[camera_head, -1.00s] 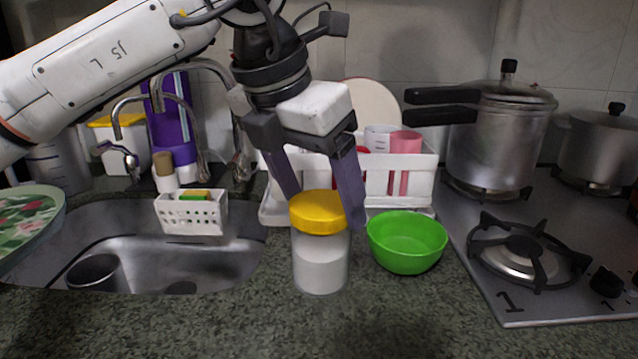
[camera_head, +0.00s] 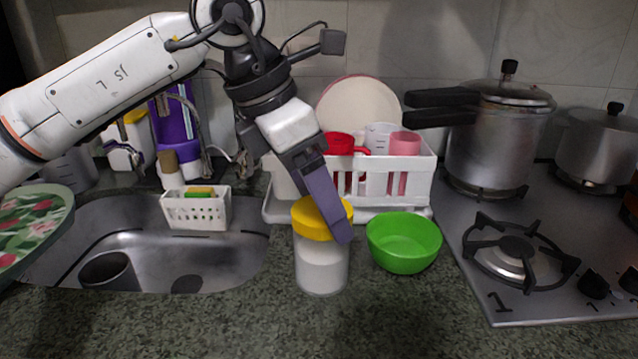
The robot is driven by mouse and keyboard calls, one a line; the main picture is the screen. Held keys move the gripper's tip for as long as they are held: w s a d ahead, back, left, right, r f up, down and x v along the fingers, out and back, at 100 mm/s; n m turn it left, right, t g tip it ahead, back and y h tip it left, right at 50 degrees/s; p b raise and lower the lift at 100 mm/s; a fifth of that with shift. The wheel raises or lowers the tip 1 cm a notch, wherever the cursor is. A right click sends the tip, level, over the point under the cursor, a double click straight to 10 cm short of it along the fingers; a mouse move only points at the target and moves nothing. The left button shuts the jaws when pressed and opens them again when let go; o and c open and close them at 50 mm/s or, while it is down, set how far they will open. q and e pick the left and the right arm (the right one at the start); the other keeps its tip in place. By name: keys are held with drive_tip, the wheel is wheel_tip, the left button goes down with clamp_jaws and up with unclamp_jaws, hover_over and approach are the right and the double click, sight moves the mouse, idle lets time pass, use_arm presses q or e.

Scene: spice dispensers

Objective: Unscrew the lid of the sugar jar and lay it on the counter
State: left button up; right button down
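The sugar jar (camera_head: 321,266) stands upright on the counter, right of the sink, with white contents showing through its clear wall. Its yellow lid (camera_head: 308,219) sits on top and looks slightly tilted. My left gripper (camera_head: 333,228) comes down from above at the lid. One purple-grey finger crosses the front right of the lid, its tip near the rim. The other finger is hidden, so I cannot tell whether the grip is closed on the lid. My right gripper is out of view.
A green bowl (camera_head: 404,243) stands close right of the jar. A white dish rack (camera_head: 410,187) is behind, and a stove (camera_head: 480,290) is to the right. The sink (camera_head: 225,262) lies left. The counter (camera_head: 300,330) in front is bare.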

use_arm(q)
drive_tip(key=m+g+p, duration=0.1)
drive_tip(key=m+p, duration=0.1)
drive_tip(key=p, duration=0.1)
drive_tip(key=shift+r+m, duration=0.2)
drive_tip(key=shift+m, duration=0.2)
drive_tip(key=shift+w+f+m+g+p, duration=0.15)
drive_tip(key=shift+m+g+p, duration=0.2)
drive_tip(key=shift+m, duration=0.35)
